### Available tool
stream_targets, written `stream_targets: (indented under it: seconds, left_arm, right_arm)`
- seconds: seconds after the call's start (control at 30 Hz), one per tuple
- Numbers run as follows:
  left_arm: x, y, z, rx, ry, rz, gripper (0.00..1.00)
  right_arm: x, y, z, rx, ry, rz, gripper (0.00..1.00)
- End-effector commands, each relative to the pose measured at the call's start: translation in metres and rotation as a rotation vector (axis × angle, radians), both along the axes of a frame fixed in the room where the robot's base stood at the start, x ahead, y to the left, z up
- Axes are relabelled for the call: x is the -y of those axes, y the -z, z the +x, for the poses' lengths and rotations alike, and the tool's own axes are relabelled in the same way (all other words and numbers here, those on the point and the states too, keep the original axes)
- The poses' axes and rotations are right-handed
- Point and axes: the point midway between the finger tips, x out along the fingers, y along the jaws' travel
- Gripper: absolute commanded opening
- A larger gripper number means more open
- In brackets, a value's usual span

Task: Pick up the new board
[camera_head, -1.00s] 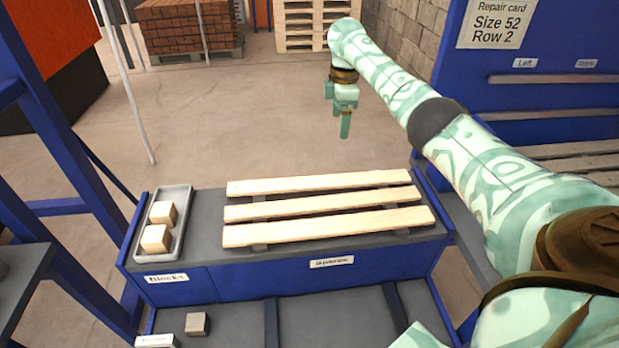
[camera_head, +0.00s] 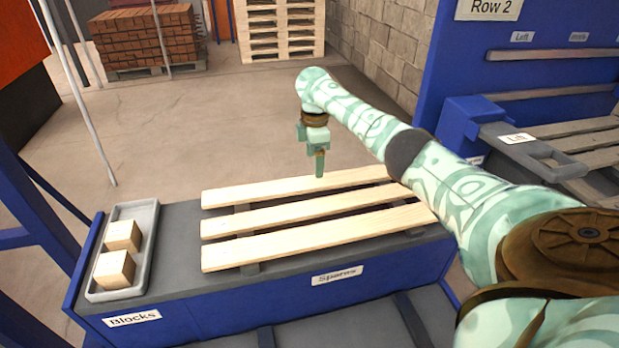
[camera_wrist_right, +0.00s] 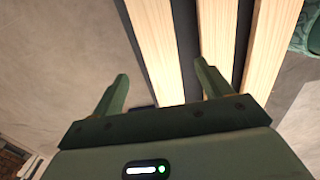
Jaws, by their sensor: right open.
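Three pale wooden boards lie side by side on the spares stand: a far board (camera_head: 265,189), a middle board (camera_head: 290,214) and a near board (camera_head: 310,238). I cannot tell which one is meant as the new board. My right gripper (camera_head: 319,170) points down above the far board's back edge, apart from it as far as I can tell. In the right wrist view the right gripper (camera_wrist_right: 163,82) is open and empty, with the far board (camera_wrist_right: 157,50) running through the view between its fingers, farther off. My left gripper is not in view.
The blue stand (camera_head: 240,303) carries a "Spares" label and a grey tray (camera_head: 92,290) with two wooden blocks (camera_head: 115,268) at its left. A blue frame with a grey "Left" handle piece (camera_head: 515,138) and slatted boards stands at the right.

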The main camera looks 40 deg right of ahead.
Motion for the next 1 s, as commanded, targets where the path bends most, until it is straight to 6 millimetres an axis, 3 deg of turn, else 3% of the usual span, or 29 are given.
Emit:
stream_targets:
  seconds: [0.03, 0.27, 0.5, 0.77, 0.97, 1.0]
  left_arm:
    - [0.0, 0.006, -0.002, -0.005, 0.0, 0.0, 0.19]
    - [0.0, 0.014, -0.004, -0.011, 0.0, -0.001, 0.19]
    - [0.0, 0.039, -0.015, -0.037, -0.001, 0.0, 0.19]
    - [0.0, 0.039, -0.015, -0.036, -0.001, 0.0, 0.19]
    - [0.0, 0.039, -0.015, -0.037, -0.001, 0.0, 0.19]
    - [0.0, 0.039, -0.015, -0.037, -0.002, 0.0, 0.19]
  right_arm:
    - [0.0, 0.011, 0.0, -0.003, 0.0, -0.002, 0.77]
    - [-0.001, 0.025, 0.001, -0.001, -0.001, -0.001, 0.77]
    - [-0.002, 0.066, 0.003, -0.004, -0.001, -0.002, 0.77]
    - [-0.002, 0.066, 0.003, 0.002, -0.002, -0.002, 0.77]
    - [-0.002, 0.066, 0.003, 0.002, -0.002, -0.002, 0.24]
    - [-0.002, 0.066, 0.003, 0.002, -0.002, -0.002, 0.22]
